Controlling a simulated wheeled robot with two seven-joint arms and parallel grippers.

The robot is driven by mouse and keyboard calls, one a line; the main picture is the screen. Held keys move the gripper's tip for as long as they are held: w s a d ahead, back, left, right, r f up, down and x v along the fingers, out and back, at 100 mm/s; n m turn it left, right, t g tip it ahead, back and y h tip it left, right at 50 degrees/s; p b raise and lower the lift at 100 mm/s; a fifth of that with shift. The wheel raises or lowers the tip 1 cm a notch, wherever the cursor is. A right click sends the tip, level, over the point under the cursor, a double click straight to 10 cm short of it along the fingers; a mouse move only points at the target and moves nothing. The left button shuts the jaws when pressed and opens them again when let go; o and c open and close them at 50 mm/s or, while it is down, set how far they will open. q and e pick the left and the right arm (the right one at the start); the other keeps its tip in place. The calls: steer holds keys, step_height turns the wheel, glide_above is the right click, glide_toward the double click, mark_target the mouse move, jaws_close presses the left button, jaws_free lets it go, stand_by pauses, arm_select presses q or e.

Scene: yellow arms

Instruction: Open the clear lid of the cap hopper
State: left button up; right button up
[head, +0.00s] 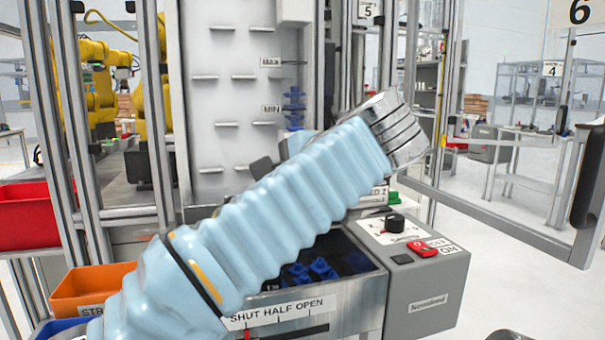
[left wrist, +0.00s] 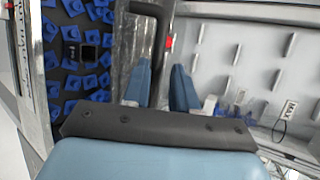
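The cap hopper (head: 355,295) is a grey metal bin at the lower middle of the head view, with blue caps (head: 310,270) inside. My left arm crosses in front and hides much of it. My left gripper is mostly hidden behind the arm there. In the left wrist view, my left gripper (left wrist: 162,85) has its two blue fingers apart, with a black bar handle (left wrist: 157,45) showing between them. I cannot tell whether they touch it. A streaky clear strip, seemingly the lid (left wrist: 130,50), lies beside the handle; its angle is unclear. My right gripper is out of view.
A grey control box (head: 425,285) with a black knob (head: 395,223) and red switch (head: 423,249) adjoins the hopper's right side. An orange bin (head: 95,285) and a red bin (head: 25,215) stand at left. A white pegged panel (head: 225,100) rises behind.

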arm_select(q)
steer(key=v, duration=1)
steer(key=shift+s, duration=0.1)
